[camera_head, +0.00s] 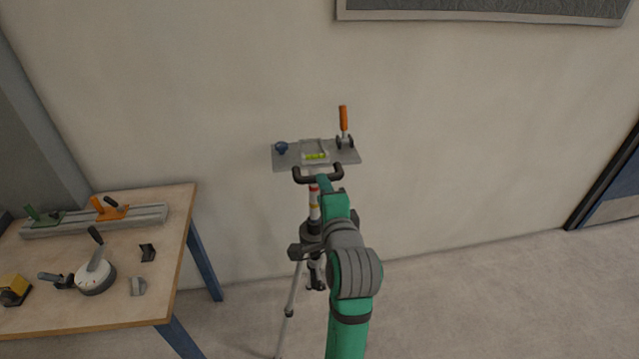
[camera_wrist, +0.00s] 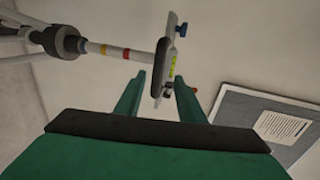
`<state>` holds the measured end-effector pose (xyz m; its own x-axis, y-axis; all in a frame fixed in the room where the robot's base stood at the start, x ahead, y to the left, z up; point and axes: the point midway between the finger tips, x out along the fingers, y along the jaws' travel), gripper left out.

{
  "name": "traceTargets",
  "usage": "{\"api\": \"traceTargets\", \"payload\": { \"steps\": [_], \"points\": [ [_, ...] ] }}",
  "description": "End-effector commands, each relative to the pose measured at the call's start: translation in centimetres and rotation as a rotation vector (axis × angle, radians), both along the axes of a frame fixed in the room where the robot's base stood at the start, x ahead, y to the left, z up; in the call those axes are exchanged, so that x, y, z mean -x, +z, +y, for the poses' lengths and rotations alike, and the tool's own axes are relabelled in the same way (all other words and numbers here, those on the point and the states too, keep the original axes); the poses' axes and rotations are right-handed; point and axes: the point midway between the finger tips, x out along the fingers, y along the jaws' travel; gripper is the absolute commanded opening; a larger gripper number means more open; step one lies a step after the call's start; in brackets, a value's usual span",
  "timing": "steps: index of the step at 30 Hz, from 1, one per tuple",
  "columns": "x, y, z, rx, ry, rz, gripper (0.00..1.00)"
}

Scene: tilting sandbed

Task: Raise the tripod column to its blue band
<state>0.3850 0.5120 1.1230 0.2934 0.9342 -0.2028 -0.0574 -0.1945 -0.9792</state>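The tripod (camera_head: 290,305) stands before the wall. The column lies sideways in the wrist view (camera_wrist: 92,47). On top is a grey plate (camera_head: 288,160) with a level vial, a blue knob and an orange-handled lever (camera_head: 343,118). A black handle (camera_head: 300,176) sits under the plate; it also shows in the wrist view (camera_wrist: 161,60). My gripper (camera_wrist: 159,85) is open, its green fingers on either side of the handle's near end. Contact cannot be told.
A wooden table (camera_head: 200,240) at left holds a rail with green and orange clamps, a round white device (camera_head: 95,276) and small parts. The wall is close behind the tripod. A framed panel (camera_wrist: 265,120) hangs on it. Floor at right is clear.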

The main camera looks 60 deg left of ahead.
Motion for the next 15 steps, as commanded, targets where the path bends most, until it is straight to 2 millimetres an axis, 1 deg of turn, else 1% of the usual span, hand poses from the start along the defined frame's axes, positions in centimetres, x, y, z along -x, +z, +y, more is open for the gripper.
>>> {"api": "traceTargets", "payload": {
  "steps": [1, 6, 9, 15],
  "points": [
    [0.2, 0.2, -0.8, -0.002, -0.002, -0.001, 0.36],
    [0.9, 0.6, -2.4, -0.002, 0.0, -0.001, 0.36],
    [1.2, 0.7, -2.8, -0.001, 0.003, -0.001, 0.36],
    [1.6, 0.7, -2.6, -0.001, 0.011, 0.0, 0.36]
  ]
}}
